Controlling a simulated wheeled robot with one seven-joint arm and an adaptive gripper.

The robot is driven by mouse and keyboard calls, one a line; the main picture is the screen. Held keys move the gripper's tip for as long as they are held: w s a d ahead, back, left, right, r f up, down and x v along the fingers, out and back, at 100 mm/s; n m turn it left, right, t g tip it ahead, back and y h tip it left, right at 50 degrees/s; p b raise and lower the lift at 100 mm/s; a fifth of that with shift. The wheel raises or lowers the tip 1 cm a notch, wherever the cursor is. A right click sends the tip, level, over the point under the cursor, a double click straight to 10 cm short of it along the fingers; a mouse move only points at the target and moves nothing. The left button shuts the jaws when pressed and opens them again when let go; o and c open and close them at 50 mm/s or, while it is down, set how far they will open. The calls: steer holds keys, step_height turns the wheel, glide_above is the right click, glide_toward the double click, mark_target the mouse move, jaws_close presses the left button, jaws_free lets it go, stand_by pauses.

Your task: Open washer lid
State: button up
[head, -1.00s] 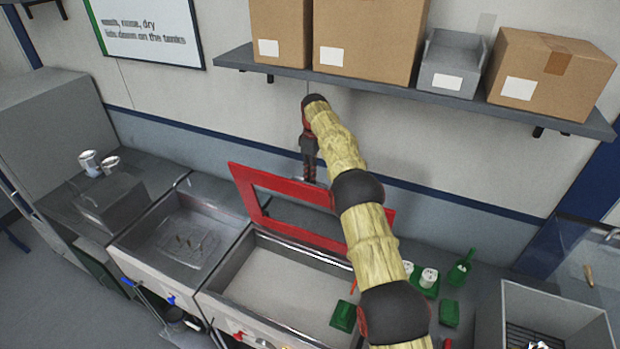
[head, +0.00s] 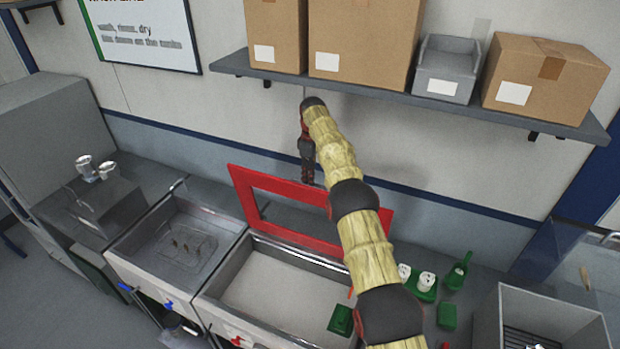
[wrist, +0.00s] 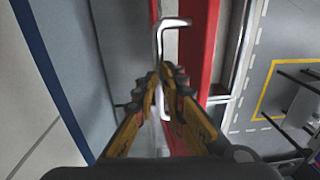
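The washer lid (head: 275,181) is a red frame with a large opening, standing raised along the back of the right-hand tank (head: 222,277). Its red edge (wrist: 207,45) runs up the middle of the wrist view. A pale metal handle (wrist: 159,42) sticks out from the lid there. My gripper (wrist: 164,76) has its two fingers close together around the handle bar, and it looks shut on it. In the head view my gripper (head: 308,172) points down at the lid's top edge, by the wall. The handle is hidden there.
A shelf with cardboard boxes (head: 545,75) and a grey bin (head: 448,70) hangs above my arm. A second sink (head: 185,240) lies left of the tank. Green items (head: 447,315) and white cups stand to the right. A green block (head: 341,320) sits at the tank's right side.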

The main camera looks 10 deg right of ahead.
steer(key=o, duration=0.4)
step_height(320, 180, down, 3)
steer(key=shift+s+f, duration=0.15)
steer(key=shift+f, duration=0.05)
steer(key=shift+r, duration=0.1)
steer(key=shift+r, duration=0.3)
